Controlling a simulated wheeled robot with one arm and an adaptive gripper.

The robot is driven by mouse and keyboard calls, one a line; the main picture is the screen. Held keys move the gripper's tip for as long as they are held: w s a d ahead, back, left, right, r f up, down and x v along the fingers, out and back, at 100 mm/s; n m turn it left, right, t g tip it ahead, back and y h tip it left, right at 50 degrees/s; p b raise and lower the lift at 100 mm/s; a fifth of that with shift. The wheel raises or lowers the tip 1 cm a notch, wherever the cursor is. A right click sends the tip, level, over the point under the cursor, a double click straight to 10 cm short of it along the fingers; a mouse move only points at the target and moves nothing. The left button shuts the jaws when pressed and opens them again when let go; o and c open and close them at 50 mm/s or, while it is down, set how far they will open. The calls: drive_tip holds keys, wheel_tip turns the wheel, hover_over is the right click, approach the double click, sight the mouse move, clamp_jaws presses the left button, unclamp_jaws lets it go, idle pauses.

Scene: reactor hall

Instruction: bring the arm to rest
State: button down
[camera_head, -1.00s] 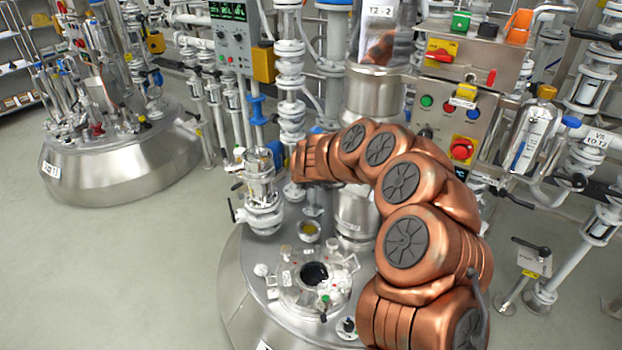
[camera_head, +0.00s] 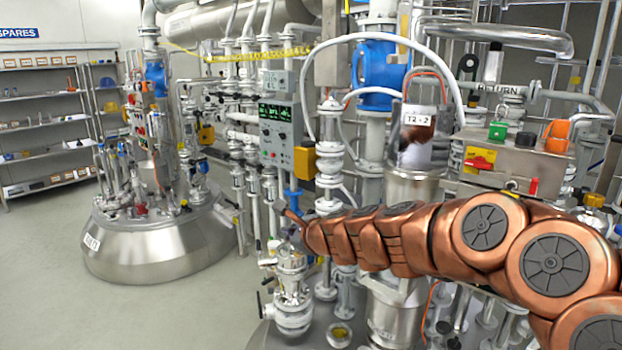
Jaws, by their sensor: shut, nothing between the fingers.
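My copper-coloured arm stretches across the right half of the head view, from the lower right corner leftward to near the middle. Its far end is slim and lies in front of the pipework, close to a white valve column. No object is seen held.
A grey control box (camera_head: 281,125) stands behind the arm's far end. A switch box (camera_head: 515,172) is just above the arm. A glass-and-white valve fitting (camera_head: 293,290) is below its tip. A steel vessel (camera_head: 155,247) stands left. Open floor (camera_head: 130,315) lies front left.

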drive_tip(key=s+d+f+n+g, duration=0.1)
drive_tip(key=s+f+n+g, duration=0.15)
drive_tip(key=s+n, duration=0.6)
drive_tip(key=s+d+f+n+g, duration=0.1)
drive_tip(key=s+n+g, duration=0.35)
drive_tip(key=s, duration=0.75)
drive_tip(key=s+d+f+n+g+h, duration=0.2)
drive_tip(key=s+d+f+n+h, duration=0.1)
drive_tip(key=s+d, duration=0.7)
drive_tip(key=s+d+f+n+g+h, duration=0.3)
drive_tip(key=s+d, duration=0.8)
drive_tip(key=s, duration=0.4)
wheel_tip(320, 180, down, 3)
drive_tip(key=shift+s+r+n+h, duration=0.1)
drive_tip(key=shift+s+n+h, duration=0.3)
drive_tip(key=shift+n+h, duration=0.5)
drive_tip(key=shift+d, duration=0.1)
